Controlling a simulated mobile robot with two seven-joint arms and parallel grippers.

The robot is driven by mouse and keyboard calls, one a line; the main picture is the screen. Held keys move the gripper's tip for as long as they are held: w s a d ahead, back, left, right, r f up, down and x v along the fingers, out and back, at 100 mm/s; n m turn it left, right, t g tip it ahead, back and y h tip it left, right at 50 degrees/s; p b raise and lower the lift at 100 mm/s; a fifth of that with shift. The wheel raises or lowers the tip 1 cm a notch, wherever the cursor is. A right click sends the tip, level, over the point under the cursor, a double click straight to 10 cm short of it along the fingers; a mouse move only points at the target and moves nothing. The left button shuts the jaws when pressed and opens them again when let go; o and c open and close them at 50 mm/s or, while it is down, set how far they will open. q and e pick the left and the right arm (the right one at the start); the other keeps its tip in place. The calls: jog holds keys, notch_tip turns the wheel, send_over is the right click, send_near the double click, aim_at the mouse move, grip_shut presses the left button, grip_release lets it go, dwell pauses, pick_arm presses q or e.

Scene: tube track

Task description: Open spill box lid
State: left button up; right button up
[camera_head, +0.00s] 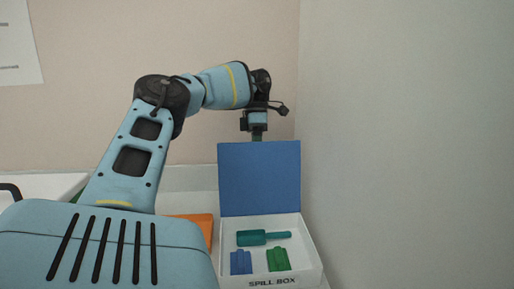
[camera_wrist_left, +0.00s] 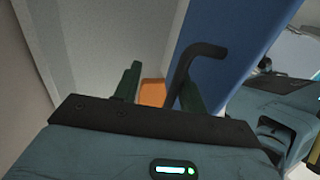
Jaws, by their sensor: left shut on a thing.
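The white spill box (camera_head: 313,268) stands at the centre right in the head view, its front marked SPILL BOX. Its blue lid (camera_head: 259,180) stands raised, about upright, at the back of the box, so the inside shows. My left gripper (camera_head: 258,137) is at the lid's top edge, its fingertips partly hidden behind it. The blue lid (camera_wrist_left: 222,45) is close beside the fingers there. My right gripper is not in view.
Inside the box lie a teal handled tool (camera_head: 262,238), a blue piece (camera_head: 241,262) and a green piece (camera_head: 278,260). An orange item (camera_head: 203,222) is left of the box, partly behind my arm. A grey wall (camera_head: 410,140) stands close on the right.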

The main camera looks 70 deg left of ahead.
pick_arm(q)
jog(key=p+v, duration=0.1)
jog(key=v, duration=0.6)
jog(key=shift+r, duration=0.4)
jog(key=shift+a, duration=0.1)
dwell(0.5)
